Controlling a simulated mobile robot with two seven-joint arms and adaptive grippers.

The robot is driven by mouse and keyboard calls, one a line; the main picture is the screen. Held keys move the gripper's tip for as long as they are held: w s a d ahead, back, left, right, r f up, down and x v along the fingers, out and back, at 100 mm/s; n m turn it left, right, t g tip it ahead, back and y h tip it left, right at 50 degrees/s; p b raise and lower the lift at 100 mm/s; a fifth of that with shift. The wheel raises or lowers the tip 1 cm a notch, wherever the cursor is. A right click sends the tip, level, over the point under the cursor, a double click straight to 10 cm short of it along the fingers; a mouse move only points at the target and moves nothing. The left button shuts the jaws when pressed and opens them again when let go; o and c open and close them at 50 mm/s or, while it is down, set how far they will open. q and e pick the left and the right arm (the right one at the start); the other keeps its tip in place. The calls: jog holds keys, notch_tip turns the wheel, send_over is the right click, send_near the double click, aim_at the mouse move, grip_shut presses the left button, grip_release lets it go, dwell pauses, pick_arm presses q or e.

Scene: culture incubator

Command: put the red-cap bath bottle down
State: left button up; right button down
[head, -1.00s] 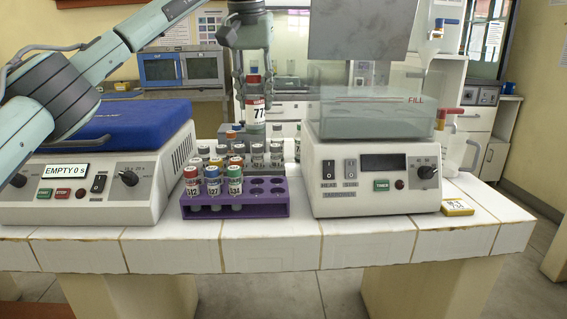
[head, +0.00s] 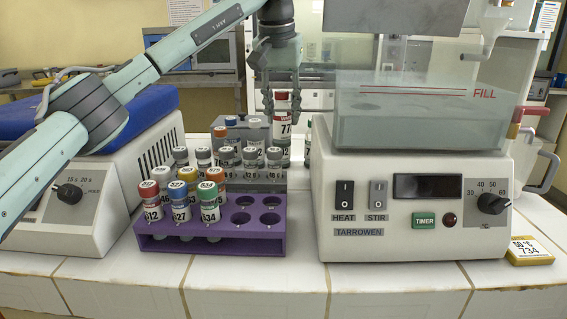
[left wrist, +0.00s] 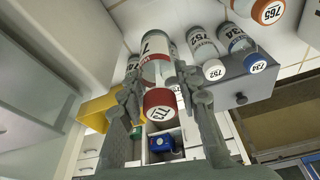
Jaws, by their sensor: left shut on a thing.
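The red-cap bath bottle (head: 283,128) is upright in my left gripper (head: 282,108), between the grey-capped bottles and the water bath (head: 420,115). In the left wrist view the bottle (left wrist: 157,78), its red cap numbered 773, sits between the two fingers of the left gripper (left wrist: 160,92). The fingers are shut on it near the cap. In the head view its lower end is down among the things behind the purple rack (head: 212,240). I cannot tell whether it touches the table. My right gripper is not in view.
The purple rack holds red-, blue- and green-capped bottles (head: 180,205) at its left, with empty holes at its right. Several other bottles and a grey block (left wrist: 245,85) stand close to the held bottle. A yellow timer block (head: 528,250) lies at the right.

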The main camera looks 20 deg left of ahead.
aim_at(279, 106)
pick_arm(q)
notch_tip(279, 106, down, 8)
jog(key=shift+r, duration=0.2)
jog(key=shift+f, duration=0.1)
jog(key=o, duration=1.2)
jog(key=shift+c, duration=0.2)
jog(key=v, duration=1.2)
